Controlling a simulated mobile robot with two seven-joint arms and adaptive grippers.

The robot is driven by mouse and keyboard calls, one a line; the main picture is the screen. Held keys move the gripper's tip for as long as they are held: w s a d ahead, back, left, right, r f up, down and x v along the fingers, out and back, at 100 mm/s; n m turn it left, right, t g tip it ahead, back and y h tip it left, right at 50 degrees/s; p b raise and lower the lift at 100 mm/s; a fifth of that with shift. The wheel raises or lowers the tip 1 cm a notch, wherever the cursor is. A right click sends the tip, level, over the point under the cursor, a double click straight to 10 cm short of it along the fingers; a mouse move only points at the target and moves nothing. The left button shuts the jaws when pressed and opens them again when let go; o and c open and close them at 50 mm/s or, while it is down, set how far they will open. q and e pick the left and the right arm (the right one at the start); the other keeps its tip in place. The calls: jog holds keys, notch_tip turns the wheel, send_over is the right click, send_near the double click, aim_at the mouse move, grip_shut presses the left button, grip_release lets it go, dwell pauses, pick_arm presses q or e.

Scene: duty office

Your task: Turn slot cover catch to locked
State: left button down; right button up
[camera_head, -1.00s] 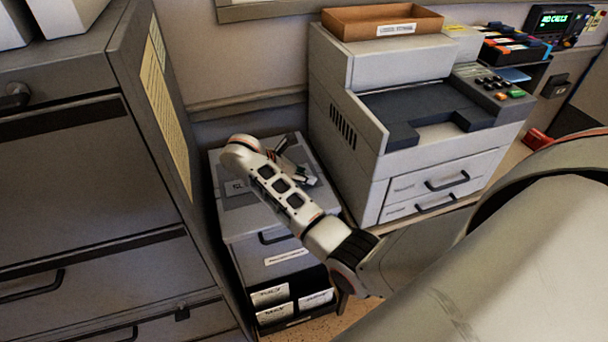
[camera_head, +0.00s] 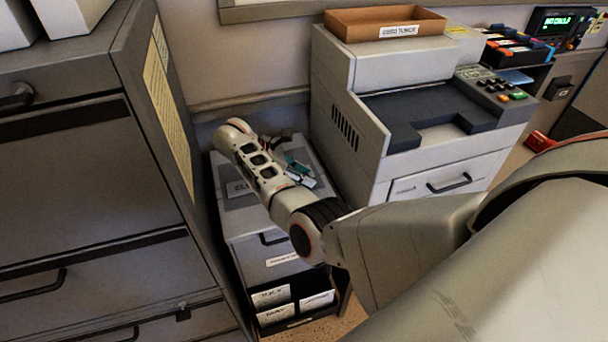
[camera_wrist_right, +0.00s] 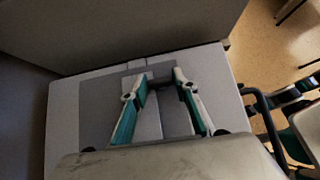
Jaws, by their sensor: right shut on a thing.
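The slot cover catch (camera_wrist_right: 160,84) is a small dark piece on a grey plate (camera_wrist_right: 98,118) on top of a low grey cabinet. My right gripper (camera_wrist_right: 160,88) reaches down over it in the wrist view. Its two teal-and-white fingers stand on either side of the catch, shut on it. The fingers hide part of the catch, so its exact turn is hard to read. In the head view my right gripper (camera_head: 298,172) is at the cabinet top, and my arm hides most of the plate. My left gripper does not show in the head view.
The low cabinet (camera_head: 240,222) stands between a tall filing cabinet (camera_head: 75,180) on the left and a large printer (camera_head: 345,90) on the right. Open compartments with cards (camera_head: 272,297) are at its front.

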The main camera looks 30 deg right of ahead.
jog(key=o, duration=1.1)
jog(key=shift+d, duration=0.1)
jog(key=shift+s, duration=0.1)
